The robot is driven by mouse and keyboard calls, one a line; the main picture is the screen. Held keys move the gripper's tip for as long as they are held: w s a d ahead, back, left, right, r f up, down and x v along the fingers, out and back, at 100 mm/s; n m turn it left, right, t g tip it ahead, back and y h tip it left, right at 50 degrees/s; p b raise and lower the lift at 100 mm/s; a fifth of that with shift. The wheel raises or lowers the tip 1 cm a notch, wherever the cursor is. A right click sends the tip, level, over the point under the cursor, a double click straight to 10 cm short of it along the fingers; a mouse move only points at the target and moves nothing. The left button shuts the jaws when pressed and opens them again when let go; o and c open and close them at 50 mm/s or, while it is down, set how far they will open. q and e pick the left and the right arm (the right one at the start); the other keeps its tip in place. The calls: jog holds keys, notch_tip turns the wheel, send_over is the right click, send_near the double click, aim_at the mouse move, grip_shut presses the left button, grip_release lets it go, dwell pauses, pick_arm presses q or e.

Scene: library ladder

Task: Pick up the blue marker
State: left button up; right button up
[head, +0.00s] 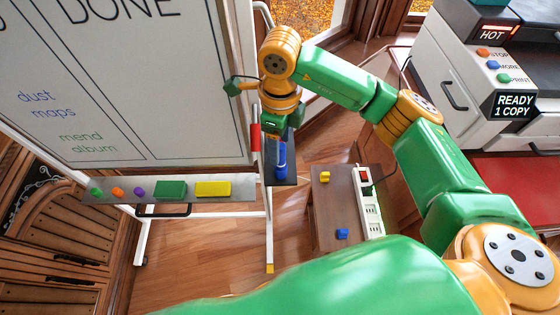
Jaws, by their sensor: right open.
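The blue marker (280,162) stands roughly upright against a dark panel (284,181) beside the whiteboard's right edge. My right gripper (279,142) points down from above, right at the marker's upper end. It is open. Its fingertips are small and dark against the panel, so I cannot tell whether they are around the marker or just above it. A red marker (256,137) is upright just to the left, by the board's frame. My left gripper is out of view.
The whiteboard tray (152,208) holds small coloured pieces, a green block (171,189) and a yellow block (213,189). A small brown table (334,208) carries yellow and blue pieces and a power strip (369,207). A copier (475,85) stands at right.

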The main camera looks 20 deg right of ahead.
aim_at(281, 157)
notch_tip(281, 157, down, 6)
jog(key=shift+w+d+r+p, duration=0.15)
jog(key=shift+r+p, duration=0.1)
jog(key=shift+p, duration=0.9)
jog(key=shift+f, duration=0.35)
grip_shut()
